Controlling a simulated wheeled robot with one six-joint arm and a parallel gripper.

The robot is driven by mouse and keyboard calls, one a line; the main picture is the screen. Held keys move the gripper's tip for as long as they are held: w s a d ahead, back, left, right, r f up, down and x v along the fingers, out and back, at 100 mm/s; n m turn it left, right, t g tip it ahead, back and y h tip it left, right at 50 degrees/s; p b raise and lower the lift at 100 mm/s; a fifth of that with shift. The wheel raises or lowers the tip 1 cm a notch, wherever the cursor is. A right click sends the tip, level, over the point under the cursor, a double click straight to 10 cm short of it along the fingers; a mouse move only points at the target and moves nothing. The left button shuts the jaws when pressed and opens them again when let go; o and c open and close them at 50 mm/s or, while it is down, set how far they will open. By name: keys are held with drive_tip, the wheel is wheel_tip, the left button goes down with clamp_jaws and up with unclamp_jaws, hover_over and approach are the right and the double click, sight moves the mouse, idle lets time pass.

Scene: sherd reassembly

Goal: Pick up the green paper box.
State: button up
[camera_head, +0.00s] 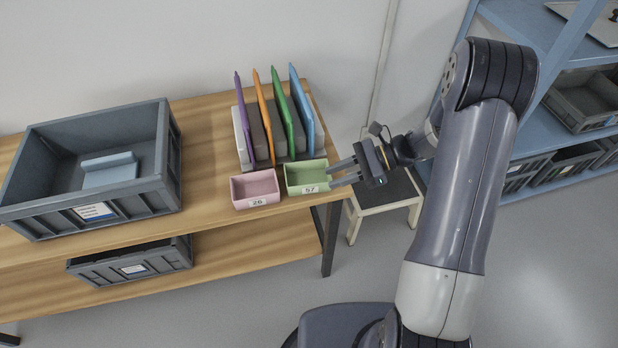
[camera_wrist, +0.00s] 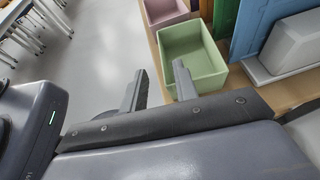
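The green paper box (camera_head: 303,176) is a small open box with a label reading 57. It stands at the front right end of the wooden table and looks empty. My gripper (camera_head: 341,171) is just to the right of the box, with its fingers pointing left toward it. In the wrist view the green box (camera_wrist: 190,56) lies beyond the fingertips, a little right of centre. My gripper (camera_wrist: 160,72) shows two fingers spread apart with nothing between them. I cannot tell whether a finger touches the box.
A pink box (camera_head: 255,188) labelled 26 stands just left of the green one. Behind them is a rack with upright purple, orange, green and blue panels (camera_head: 308,112). A large grey crate (camera_head: 150,190) stands on the table (camera_head: 207,150). A stool (camera_head: 385,193) stands to the right.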

sight(319, 181)
drive_tip(key=x, duration=0.5)
drive_tip(key=shift+c, duration=0.3)
clamp_jaws()
